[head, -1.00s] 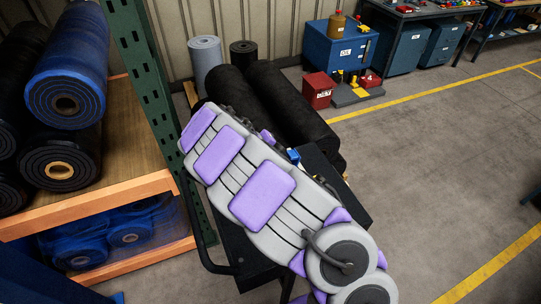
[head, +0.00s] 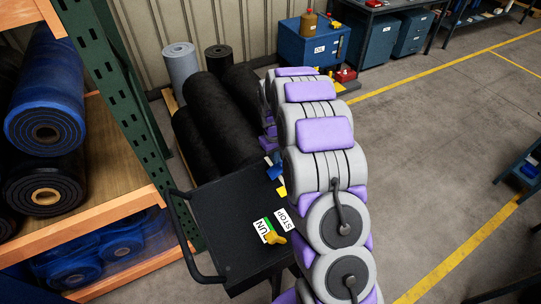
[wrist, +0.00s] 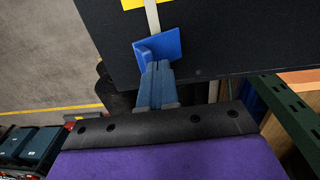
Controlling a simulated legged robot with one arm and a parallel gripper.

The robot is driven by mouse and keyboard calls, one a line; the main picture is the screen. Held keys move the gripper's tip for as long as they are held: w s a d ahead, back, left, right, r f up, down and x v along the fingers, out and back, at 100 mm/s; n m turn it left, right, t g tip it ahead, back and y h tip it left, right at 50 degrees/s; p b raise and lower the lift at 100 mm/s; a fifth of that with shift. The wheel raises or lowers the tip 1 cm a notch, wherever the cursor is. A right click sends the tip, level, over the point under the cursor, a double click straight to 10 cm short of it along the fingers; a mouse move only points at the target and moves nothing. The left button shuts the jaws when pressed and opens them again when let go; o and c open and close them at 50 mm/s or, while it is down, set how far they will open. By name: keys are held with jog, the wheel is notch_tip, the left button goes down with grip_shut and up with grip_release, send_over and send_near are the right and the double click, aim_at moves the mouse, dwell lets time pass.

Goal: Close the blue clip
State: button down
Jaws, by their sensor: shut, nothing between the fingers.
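The blue clip (wrist: 160,46) shows in the wrist view at the edge of the black cart top (wrist: 225,40). It has a flat blue plate and a raised part on its left, and a pale strip runs from it to a yellow piece (wrist: 145,3). My gripper (wrist: 157,66) is shut and empty, its fingertips right at the clip's near edge; I cannot tell whether they touch. In the head view the clip (head: 273,171) is a small blue shape at the cart's right edge, beside my arm. My arm hides my fingers there.
A green rack post (head: 135,110) and shelf with blue rolls (head: 45,120) stand left. Open floor lies right.

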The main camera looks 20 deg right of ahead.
jog(key=shift+a+r, duration=0.1)
jog(key=shift+a, duration=0.85)
jog(key=w+d+r, duration=0.1)
jog(key=d+r, duration=0.6)
jog(key=r, duration=0.6)
jog(key=shift+w, duration=0.2)
